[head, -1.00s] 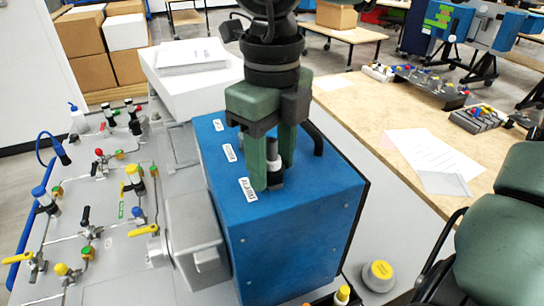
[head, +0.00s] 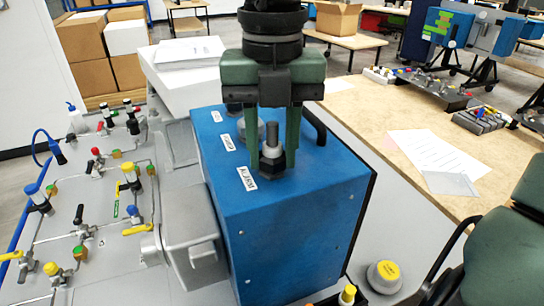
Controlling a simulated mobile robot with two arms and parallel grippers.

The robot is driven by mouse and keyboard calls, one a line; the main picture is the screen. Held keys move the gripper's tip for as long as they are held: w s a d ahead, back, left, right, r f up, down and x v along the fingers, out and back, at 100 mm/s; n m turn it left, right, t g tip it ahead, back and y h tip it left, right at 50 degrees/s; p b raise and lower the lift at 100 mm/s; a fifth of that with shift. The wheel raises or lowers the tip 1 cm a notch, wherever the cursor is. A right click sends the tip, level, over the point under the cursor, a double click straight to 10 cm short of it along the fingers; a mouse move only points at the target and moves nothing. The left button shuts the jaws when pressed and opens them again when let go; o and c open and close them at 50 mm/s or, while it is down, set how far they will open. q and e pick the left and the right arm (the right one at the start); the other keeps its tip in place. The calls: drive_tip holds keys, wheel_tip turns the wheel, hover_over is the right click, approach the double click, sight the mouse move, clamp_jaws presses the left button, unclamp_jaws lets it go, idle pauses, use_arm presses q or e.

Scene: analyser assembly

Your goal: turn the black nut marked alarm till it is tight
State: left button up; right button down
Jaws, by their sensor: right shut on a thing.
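The black nut (head: 270,167) sits on a grey upright post (head: 272,134) on top of the blue box (head: 285,215). The white label reading ALARM (head: 246,179) is just left of it. My right gripper (head: 273,164) points straight down, its two green fingers on the left and right of the nut, shut on it. The fingers hide the nut's sides. My left gripper is not in view.
A grey round part (head: 262,130) and two more white labels lie farther back on the box. A black handle (head: 314,128) stands at its right edge. A grey housing (head: 187,232) and a panel of valves (head: 108,215) are at left. A wooden table (head: 370,125) is at right.

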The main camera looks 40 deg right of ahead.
drive_tip(key=m, duration=0.3)
drive_tip(key=m+b, duration=0.1)
drive_tip(key=m, duration=1)
drive_tip(key=shift+w+r+m, duration=0.1)
drive_tip(key=shift+m, duration=0.3)
drive_tip(key=c, duration=1.2)
unclamp_jaws()
drive_tip(key=shift+d, duration=0.1)
drive_tip(key=shift+d+b, duration=0.1)
drive_tip(key=shift+b, duration=0.2)
